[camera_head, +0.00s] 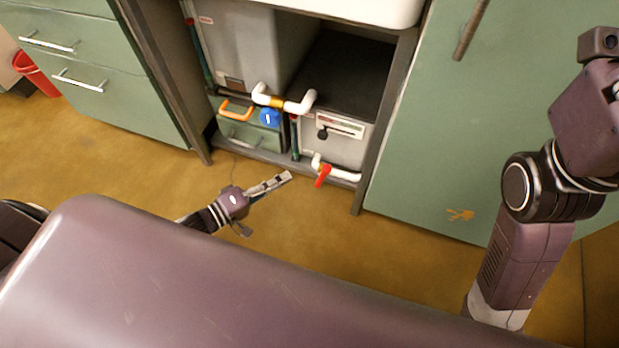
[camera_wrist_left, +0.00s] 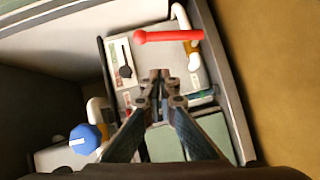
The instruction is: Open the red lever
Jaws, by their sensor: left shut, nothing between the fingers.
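The red lever (camera_head: 323,176) sits on a white pipe low in the open cabinet bay and points down toward the floor, crosswise to the pipe. In the left wrist view the red lever (camera_wrist_left: 170,37) lies across the pipe, beyond my fingertips. My left gripper (camera_head: 288,176) is shut and empty, a little to the left of the lever in the head view. In the left wrist view its fingertips (camera_wrist_left: 160,76) are together, and the lever appears apart from them. My right arm shows at the right, but its gripper is out of view.
A blue knob (camera_head: 269,117) and white pipes (camera_head: 300,104) sit above the lever. A grey box (camera_head: 337,143) stands behind it. Cabinet posts flank the bay. A green door (camera_head: 480,110) is at the right. The floor (camera_head: 290,220) in front is clear.

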